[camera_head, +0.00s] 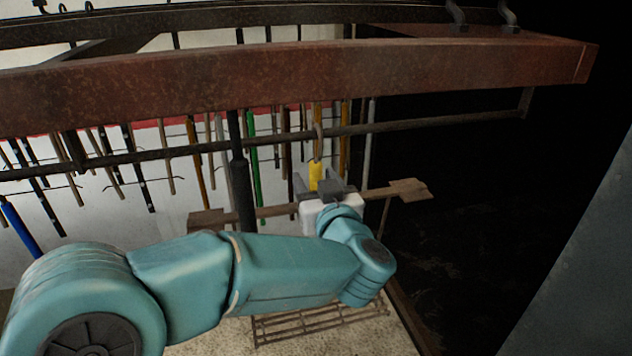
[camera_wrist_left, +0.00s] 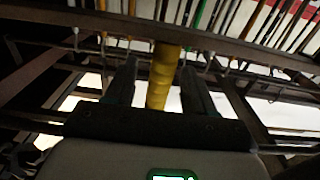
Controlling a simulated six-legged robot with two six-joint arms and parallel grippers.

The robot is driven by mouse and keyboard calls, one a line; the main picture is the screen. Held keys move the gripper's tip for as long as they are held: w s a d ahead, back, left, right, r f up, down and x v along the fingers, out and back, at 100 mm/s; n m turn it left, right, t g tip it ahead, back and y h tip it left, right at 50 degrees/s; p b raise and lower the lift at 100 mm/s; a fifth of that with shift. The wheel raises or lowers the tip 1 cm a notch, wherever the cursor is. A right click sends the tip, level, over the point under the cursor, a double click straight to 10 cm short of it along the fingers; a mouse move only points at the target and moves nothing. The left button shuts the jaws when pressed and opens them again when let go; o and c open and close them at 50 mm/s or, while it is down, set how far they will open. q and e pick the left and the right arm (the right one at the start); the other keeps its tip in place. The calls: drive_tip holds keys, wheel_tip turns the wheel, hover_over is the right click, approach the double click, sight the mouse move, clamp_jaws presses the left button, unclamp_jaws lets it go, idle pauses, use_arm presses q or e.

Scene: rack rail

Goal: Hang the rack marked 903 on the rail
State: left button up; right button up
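The rack has a wooden crossbar (camera_head: 275,211), a yellow grip (camera_head: 316,176) with a hook (camera_head: 318,141) above it, and a wire shelf (camera_head: 320,320) low down. The hook's top is at the dark rail (camera_head: 430,124) and appears to be over it. No number is legible. My left gripper (camera_head: 325,186) is at the grip, its fingers apart on either side. In the left wrist view the yellow grip (camera_wrist_left: 163,75) stands between the two fingers (camera_wrist_left: 160,85), with narrow gaps visible. My left arm hides part of the rack. My right gripper is not in view.
A thick rusty beam (camera_head: 300,75) runs above and in front of the rail. Several rods and tools, including a green one (camera_head: 253,150) and a blue one (camera_head: 20,228), hang behind. A dark post (camera_head: 240,175) stands left of the grip. The right side is dark.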

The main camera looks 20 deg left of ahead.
use_arm(q)
drive_tip(key=shift+s+d+f, duration=0.1)
drive_tip(key=b+v, duration=0.3)
drive_tip(key=v, duration=1.3)
